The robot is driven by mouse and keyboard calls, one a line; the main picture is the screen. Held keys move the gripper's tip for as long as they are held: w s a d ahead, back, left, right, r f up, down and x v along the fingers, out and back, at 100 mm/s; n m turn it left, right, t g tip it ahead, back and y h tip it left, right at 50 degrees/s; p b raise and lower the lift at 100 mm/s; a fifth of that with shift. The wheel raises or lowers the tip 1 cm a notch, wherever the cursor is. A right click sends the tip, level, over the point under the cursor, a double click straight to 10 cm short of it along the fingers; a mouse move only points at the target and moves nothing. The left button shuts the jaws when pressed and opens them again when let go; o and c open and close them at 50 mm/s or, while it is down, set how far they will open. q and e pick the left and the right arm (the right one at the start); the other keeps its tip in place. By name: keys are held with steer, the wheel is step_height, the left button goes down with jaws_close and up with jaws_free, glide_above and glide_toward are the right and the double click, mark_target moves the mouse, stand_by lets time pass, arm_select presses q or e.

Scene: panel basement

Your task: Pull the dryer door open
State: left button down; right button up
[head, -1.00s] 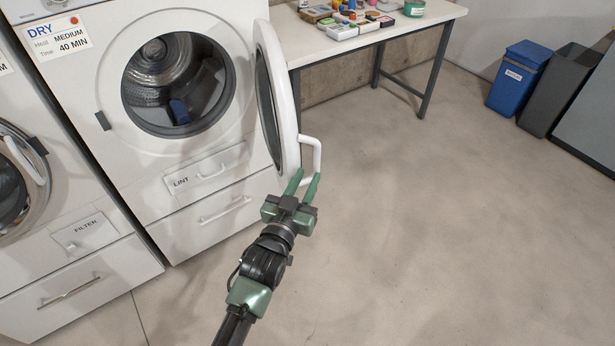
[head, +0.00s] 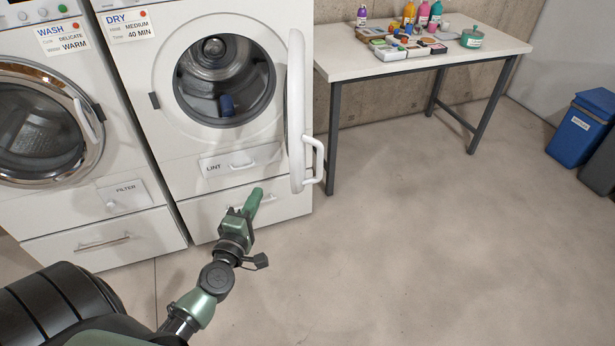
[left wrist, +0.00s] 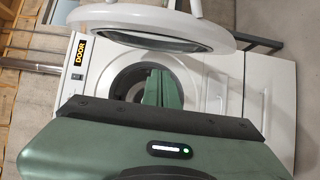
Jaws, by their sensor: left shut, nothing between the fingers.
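The dryer (head: 169,68) is a white front-loader marked DRY. Its round door (head: 296,120) stands swung wide open to the right, seen nearly edge-on, with a white handle (head: 318,160) on its outer side. In the left wrist view the green fingers (left wrist: 163,90) are together, and the door (left wrist: 150,25) is near the top. My right gripper is not in view.
A washer (head: 40,130) stands left of the dryer. A table (head: 420,65) with bottles and small boxes stands right of the open door. A blue bin (head: 575,135) is at the far right. The floor in front is clear.

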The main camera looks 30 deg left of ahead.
arm_select(q)
steer(key=w+p, duration=0.1)
steer(key=w, duration=1)
steer(key=shift+w+d, duration=0.2)
steer(key=shift+w, duration=0.1)
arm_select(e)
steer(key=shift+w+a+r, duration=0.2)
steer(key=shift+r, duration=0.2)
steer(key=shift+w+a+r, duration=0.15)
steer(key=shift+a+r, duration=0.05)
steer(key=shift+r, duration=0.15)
arm_select(q)
steer(key=shift+f, duration=0.1)
